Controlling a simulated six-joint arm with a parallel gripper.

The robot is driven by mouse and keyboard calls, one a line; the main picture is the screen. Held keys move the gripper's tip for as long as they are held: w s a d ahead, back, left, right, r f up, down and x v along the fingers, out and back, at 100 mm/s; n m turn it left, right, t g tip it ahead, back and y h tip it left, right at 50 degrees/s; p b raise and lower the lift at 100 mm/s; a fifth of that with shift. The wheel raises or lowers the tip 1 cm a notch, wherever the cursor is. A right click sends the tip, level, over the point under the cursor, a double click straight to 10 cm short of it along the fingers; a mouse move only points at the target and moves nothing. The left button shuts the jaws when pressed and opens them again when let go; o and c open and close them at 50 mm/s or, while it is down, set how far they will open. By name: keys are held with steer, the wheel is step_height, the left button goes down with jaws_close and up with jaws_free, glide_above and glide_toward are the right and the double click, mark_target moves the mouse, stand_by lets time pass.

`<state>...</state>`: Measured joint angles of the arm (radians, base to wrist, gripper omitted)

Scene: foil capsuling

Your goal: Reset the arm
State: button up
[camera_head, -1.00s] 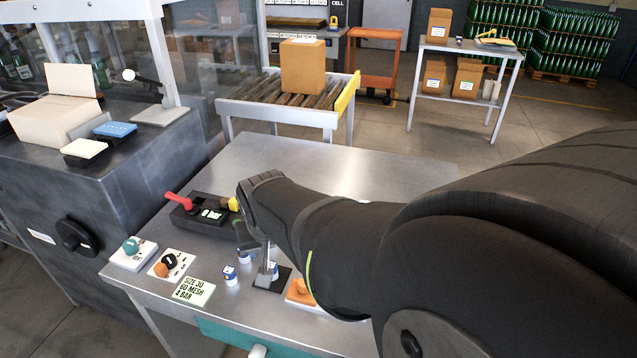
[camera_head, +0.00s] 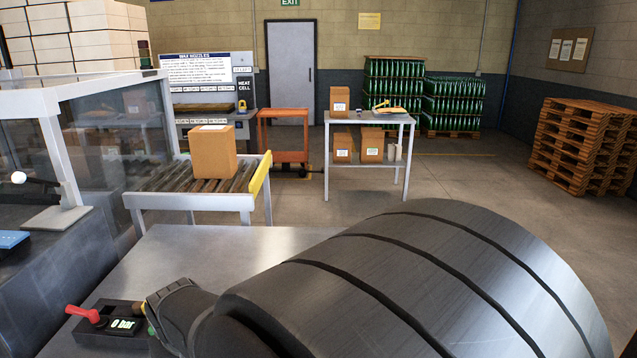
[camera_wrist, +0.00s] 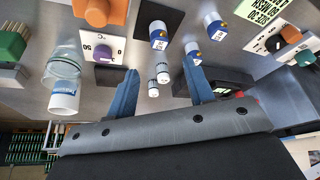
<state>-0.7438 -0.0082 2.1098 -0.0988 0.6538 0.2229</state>
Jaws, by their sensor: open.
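My gripper (camera_wrist: 163,72) shows in the wrist view as two blue fingers spread apart, with nothing held between them. Small white and blue containers stand on the steel table beyond the fingers: one (camera_wrist: 159,36) on a dark square, others (camera_wrist: 213,26) (camera_wrist: 193,54) to the right, and two smaller ones (camera_wrist: 163,72) (camera_wrist: 153,88) in the gap as seen from the wrist. Whether these lie within the fingers' reach I cannot tell. In the head view my dark arm fills the lower middle and right, and the gripper is hidden.
A black device with a red lever (camera_head: 82,313) sits beside my arm. The steel table (camera_head: 215,250) has bare room at the back. A conveyor with a carton (camera_head: 213,152) stands behind.

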steer(key=x, duration=0.8)
steer(key=shift+w+a+f, duration=0.1)
steer(key=shift+f, duration=0.25)
steer(key=shift+r, duration=0.1)
